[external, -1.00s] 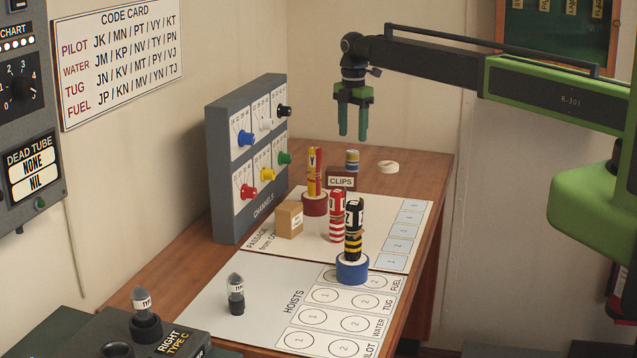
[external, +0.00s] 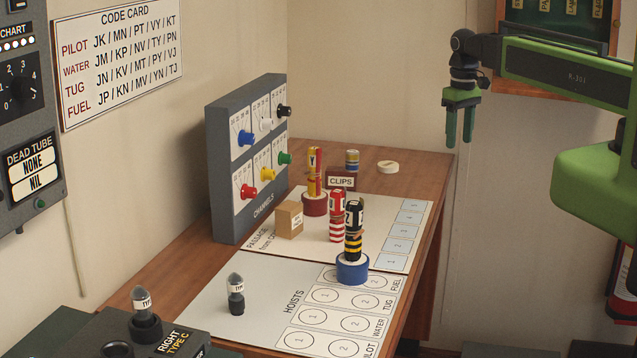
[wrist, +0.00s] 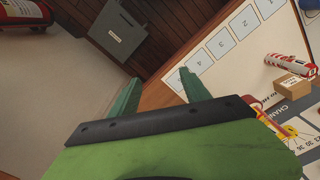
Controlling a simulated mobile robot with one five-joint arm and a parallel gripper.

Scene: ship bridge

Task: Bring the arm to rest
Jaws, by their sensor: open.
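My gripper (external: 459,125) hangs from my green and black arm at the upper right of the external view, fingers pointing down. It is open and empty, in the air off the table's right edge. In the wrist view my gripper (wrist: 153,92) shows two green fingers apart with nothing between them, over the table's edge and the floor.
The wooden table (external: 410,165) holds a blue holder (external: 352,270) with banded rolls, a red and white roll (external: 337,222), a cardboard box (external: 289,220) and a channels panel (external: 235,165). The air around my gripper is clear.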

